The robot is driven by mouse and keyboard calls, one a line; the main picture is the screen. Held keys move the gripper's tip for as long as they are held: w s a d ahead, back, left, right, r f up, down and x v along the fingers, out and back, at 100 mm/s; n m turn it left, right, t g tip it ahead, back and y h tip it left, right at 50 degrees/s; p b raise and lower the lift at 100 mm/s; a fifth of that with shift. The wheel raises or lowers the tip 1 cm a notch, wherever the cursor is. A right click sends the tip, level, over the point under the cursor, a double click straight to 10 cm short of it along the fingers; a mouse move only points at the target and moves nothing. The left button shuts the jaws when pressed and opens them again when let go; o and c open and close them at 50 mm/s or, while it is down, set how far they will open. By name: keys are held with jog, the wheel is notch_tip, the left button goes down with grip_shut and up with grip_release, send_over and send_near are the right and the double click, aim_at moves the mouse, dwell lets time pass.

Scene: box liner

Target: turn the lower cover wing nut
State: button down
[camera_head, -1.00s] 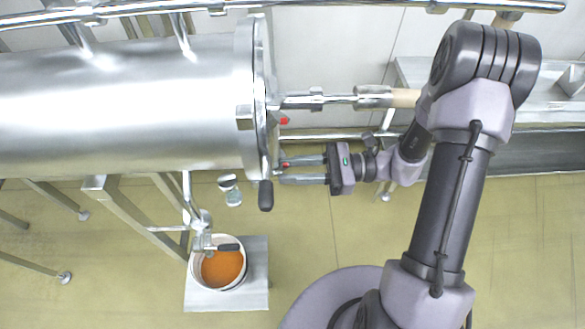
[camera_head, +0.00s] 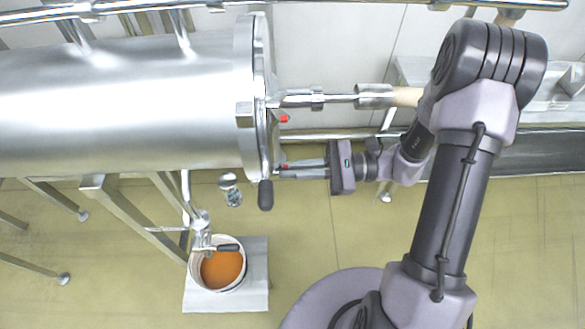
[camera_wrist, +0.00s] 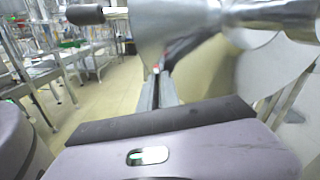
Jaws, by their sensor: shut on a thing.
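The lower cover wing nut (camera_head: 284,166) is a small part with red on it, low on the cover at the right end of the steel cylinder. My gripper (camera_head: 284,171) reaches it from the right, with its fingers together and shut on it. The fingers hide most of the nut. In the wrist view, my gripper (camera_wrist: 157,80) points at the steel cover (camera_wrist: 165,30), and a bit of red shows at the fingertips. The nut's exact turn angle cannot be told.
A second red-marked part (camera_head: 284,118) sits higher on the cover. A dark handle (camera_head: 265,195) hangs just below my fingertips. A bucket of orange contents (camera_head: 222,268) stands under the outlet tap (camera_head: 202,240).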

jog(key=shift+s+f+n+b, duration=0.15)
jog(key=shift+n+b, duration=1.55)
jog(key=shift+n, duration=1)
jog(key=shift+f+n+b, duration=0.1)
jog(key=shift+n+b, duration=1.55)
jog(key=shift+n, duration=1.05)
jog(key=shift+s+f+n+b, duration=0.15)
jog(key=shift+n+b, duration=1.55)
jog(key=shift+n, duration=1)
jog(key=c, duration=1.6)
grip_release()
